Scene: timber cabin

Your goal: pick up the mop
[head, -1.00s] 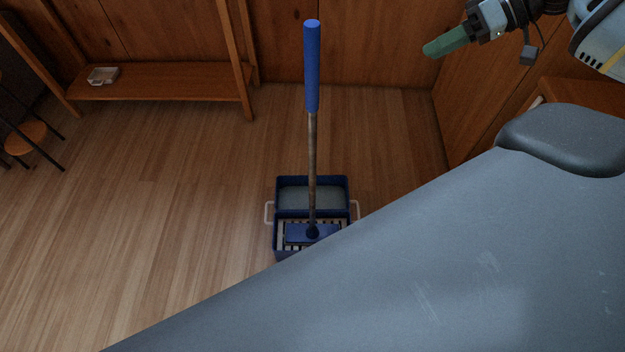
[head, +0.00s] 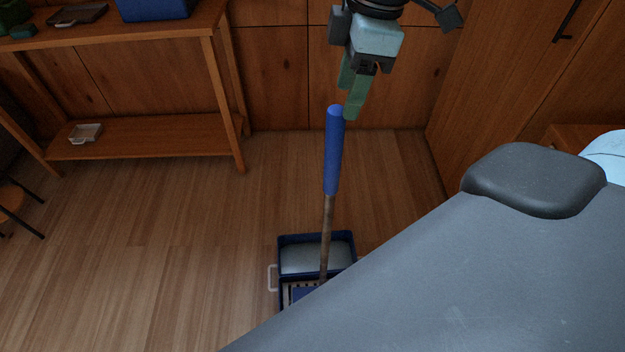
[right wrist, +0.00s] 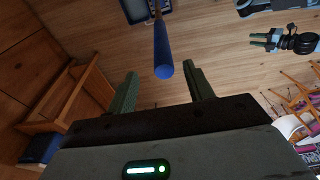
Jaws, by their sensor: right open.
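The mop stands nearly upright, its blue handle grip (head: 333,150) on top of a brown pole (head: 326,235). Its foot is in a blue bucket (head: 317,239); my own grey body hides most of the mop head. My right gripper (head: 350,98) is open and empty, at the top end of the handle in the head view. In the right wrist view the blue handle (right wrist: 163,58) shows between the two green fingers (right wrist: 163,90), touching neither. My left gripper (right wrist: 258,41) shows small at the upper right of that view, away from the mop; its opening is too small to judge.
A wooden shelf unit (head: 150,135) stands to the left, with a small white tray (head: 85,133) on its lower board. A wooden wall and cabinet are behind and right. The floor (head: 190,230) left of the bucket is clear.

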